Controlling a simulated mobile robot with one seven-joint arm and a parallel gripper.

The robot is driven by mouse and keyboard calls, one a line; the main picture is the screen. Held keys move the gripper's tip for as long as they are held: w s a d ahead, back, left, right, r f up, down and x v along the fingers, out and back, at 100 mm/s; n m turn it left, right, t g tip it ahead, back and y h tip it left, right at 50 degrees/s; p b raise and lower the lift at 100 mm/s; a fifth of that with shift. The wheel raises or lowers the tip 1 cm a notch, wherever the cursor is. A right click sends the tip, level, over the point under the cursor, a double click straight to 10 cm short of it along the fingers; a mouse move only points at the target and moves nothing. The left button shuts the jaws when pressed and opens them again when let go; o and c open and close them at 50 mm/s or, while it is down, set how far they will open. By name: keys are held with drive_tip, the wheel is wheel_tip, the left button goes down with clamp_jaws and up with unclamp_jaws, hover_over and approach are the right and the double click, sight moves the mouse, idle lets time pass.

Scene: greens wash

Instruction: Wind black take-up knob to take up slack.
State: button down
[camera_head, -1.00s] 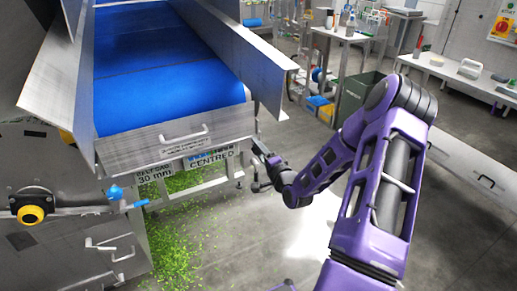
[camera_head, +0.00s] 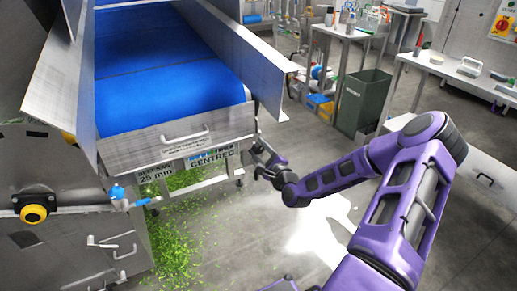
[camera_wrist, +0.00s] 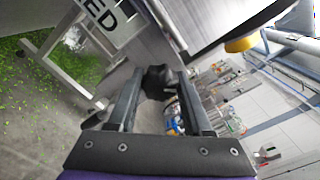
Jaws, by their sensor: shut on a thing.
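The black take-up knob (camera_wrist: 157,78) shows in the wrist view, a dark lobed knob beside the steel side of the conveyor. My gripper (camera_wrist: 160,92) is shut on it, with one finger on each side. In the head view my gripper (camera_head: 260,155) is at the right front corner of the conveyor, where the knob is too small and covered to make out. The blue belt (camera_head: 165,55) runs back between steel side walls. A display (camera_head: 157,176) below the front reads 25 mm, and a second display (camera_head: 211,158) reads CENTRED.
Green leaf bits (camera_head: 175,250) lie on the floor under the conveyor. A black-and-yellow knob (camera_head: 34,213) and a blue-handled valve (camera_head: 117,192) are at the left. A dark green bin (camera_head: 362,100) and steel tables stand behind my arm. Open floor lies below my arm.

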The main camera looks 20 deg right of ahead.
drive_tip(key=shift+m, duration=0.7)
drive_tip(key=shift+c, duration=1.6)
unclamp_jaws()
drive_tip(key=shift+s, duration=0.1)
drive_tip(key=s, duration=1.7)
drive_tip(key=shift+s+d+p, duration=0.2)
drive_tip(key=shift+d+p, duration=0.1)
drive_tip(key=shift+p, duration=0.15)
